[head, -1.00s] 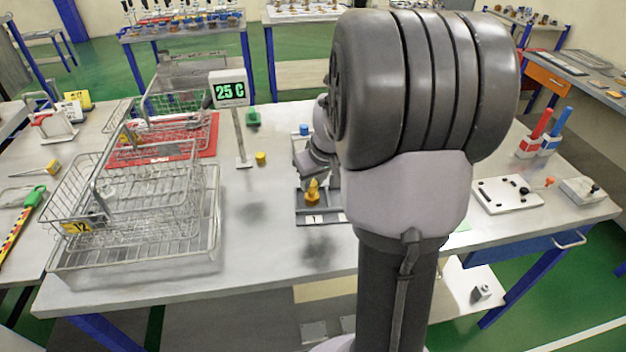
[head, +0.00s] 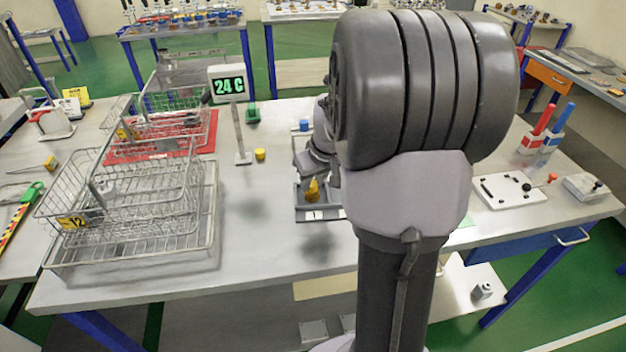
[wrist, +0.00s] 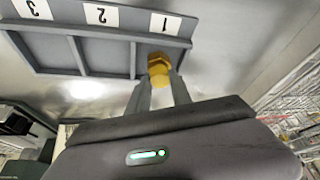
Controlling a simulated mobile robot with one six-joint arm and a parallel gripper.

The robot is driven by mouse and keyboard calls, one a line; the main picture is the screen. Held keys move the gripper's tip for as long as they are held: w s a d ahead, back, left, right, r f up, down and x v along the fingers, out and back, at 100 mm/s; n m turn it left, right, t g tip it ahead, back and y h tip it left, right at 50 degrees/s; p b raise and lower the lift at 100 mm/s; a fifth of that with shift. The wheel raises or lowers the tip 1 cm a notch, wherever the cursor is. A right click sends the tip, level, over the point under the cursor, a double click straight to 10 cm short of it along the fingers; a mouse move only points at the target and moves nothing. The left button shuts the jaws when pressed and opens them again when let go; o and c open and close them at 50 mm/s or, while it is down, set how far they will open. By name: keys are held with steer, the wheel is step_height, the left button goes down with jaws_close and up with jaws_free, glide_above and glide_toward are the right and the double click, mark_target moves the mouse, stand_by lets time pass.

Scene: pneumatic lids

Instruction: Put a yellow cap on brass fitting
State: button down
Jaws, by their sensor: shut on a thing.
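The brass fitting (head: 312,190) stands at the compartment marked 1 of a grey numbered tray (head: 305,216). In the wrist view the gold-coloured fitting (wrist: 158,64) sits between the fingertips of my gripper (wrist: 159,80), which is shut on it. I cannot tell whether it is lifted clear of the tray floor. A small yellow cap (head: 260,154) lies on the table left of the tray, apart from my gripper. In the head view my arm hides most of the gripper and part of the tray.
A blue cap (head: 304,126) and a green piece (head: 253,114) lie farther back. A display post (head: 238,130) reading 24 C stands left of the yellow cap. Wire baskets (head: 140,245) fill the table's left. Bare table lies between baskets and tray.

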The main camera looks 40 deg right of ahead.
steer(key=shift+f, duration=0.25)
steer(key=c, duration=1.1)
jaws_free()
steer(key=shift+o, duration=0.3)
steer(key=o, duration=0.4)
steer(key=shift+c, duration=0.2)
steer(key=shift+r, duration=0.1)
step_height(320, 180, up, 7)
steer(key=p, duration=0.5)
